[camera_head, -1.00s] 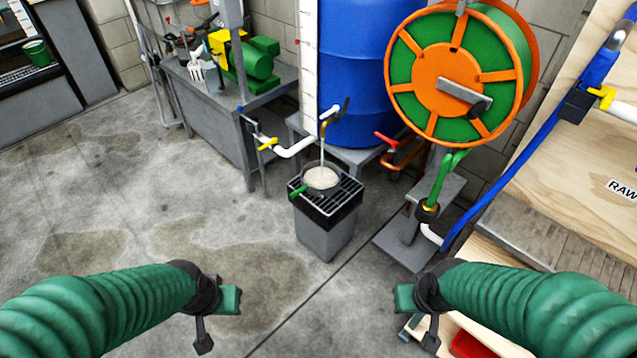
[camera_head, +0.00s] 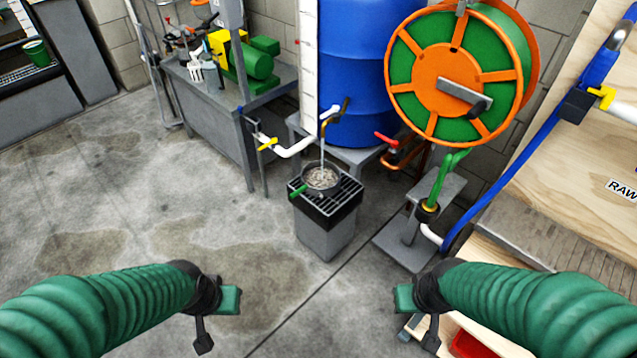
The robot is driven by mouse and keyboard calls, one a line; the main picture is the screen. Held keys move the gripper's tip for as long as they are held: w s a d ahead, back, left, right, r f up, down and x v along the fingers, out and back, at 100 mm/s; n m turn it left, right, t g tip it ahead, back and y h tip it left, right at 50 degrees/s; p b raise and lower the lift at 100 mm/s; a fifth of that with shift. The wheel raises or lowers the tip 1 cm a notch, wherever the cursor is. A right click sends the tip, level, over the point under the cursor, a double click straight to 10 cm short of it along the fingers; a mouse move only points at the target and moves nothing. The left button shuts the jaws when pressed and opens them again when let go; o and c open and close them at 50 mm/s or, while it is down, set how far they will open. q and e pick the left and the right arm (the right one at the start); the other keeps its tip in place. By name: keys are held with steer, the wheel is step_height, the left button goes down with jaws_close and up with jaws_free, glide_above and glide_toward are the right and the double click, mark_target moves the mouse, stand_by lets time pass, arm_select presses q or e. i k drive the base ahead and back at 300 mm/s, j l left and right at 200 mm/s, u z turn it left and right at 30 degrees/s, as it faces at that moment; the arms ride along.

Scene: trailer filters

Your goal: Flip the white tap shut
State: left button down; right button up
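A white tap spout (camera_head: 329,113) with a dark lever (camera_head: 345,105) stands in front of the blue barrel. A thin pale stream (camera_head: 322,150) runs down from it into a round dark pan (camera_head: 321,180) with a green handle. The pan holds speckled contents and sits on a grated grey stand (camera_head: 325,232). A white pipe (camera_head: 291,151) with a yellow handle is just left of the spout. My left gripper (camera_head: 222,312) and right gripper (camera_head: 412,312) are low in the view, well apart from the tap. Their finger gaps cannot be made out.
A blue barrel (camera_head: 358,65) and an orange-and-green hose reel (camera_head: 450,80) stand behind. A red-handled valve (camera_head: 388,140) is right of the spout. A grey workbench (camera_head: 208,110) is at the left, a wooden panel (camera_head: 570,150) at the right. The floor (camera_head: 150,215) ahead is clear.

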mark_target(336, 109)
steer(key=i+l, duration=0.1)
steer(key=i, duration=0.6)
steer(key=i+l, duration=0.1)
steer(key=i, duration=0.6)
steer(key=i+j+u, duration=0.25)
steer(key=i+j, duration=0.15)
steer(key=j, duration=0.1)
